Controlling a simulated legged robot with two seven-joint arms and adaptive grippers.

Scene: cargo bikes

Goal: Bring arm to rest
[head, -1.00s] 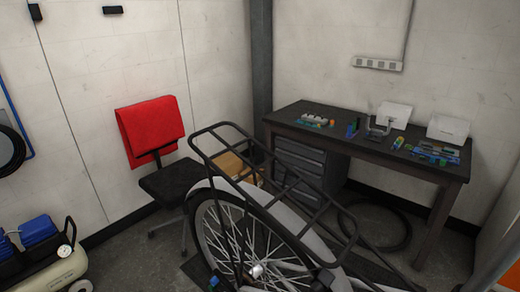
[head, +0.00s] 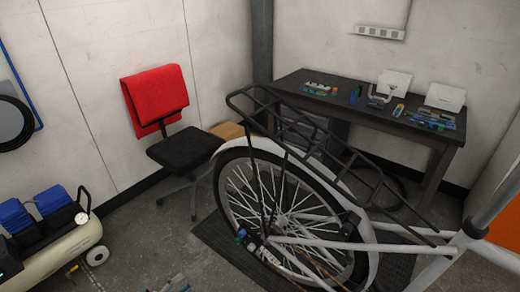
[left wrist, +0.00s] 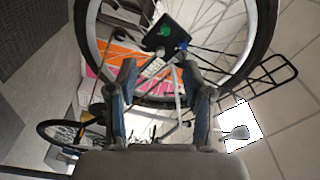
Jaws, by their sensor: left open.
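My left gripper (head: 176,284) shows only as a small part at the bottom edge of the head view. In the left wrist view its two blue-grey fingers (left wrist: 159,76) stand apart with nothing held between them. A bicycle rear wheel (left wrist: 262,45) is beyond the fingers. A small dark box with a green and a blue round part (left wrist: 168,36) shows near the wheel, past the fingertips. The white bicycle (head: 362,240) with its black rear rack (head: 300,128) stands to the right of the gripper in the head view. My right gripper is not in view.
A black chair with a red cloth (head: 158,97) stands by the wall. A compressor (head: 70,242) is at the left. A dark workbench (head: 395,142) with tools and white boxes stands behind the bicycle. Open floor lies between compressor and wheel.

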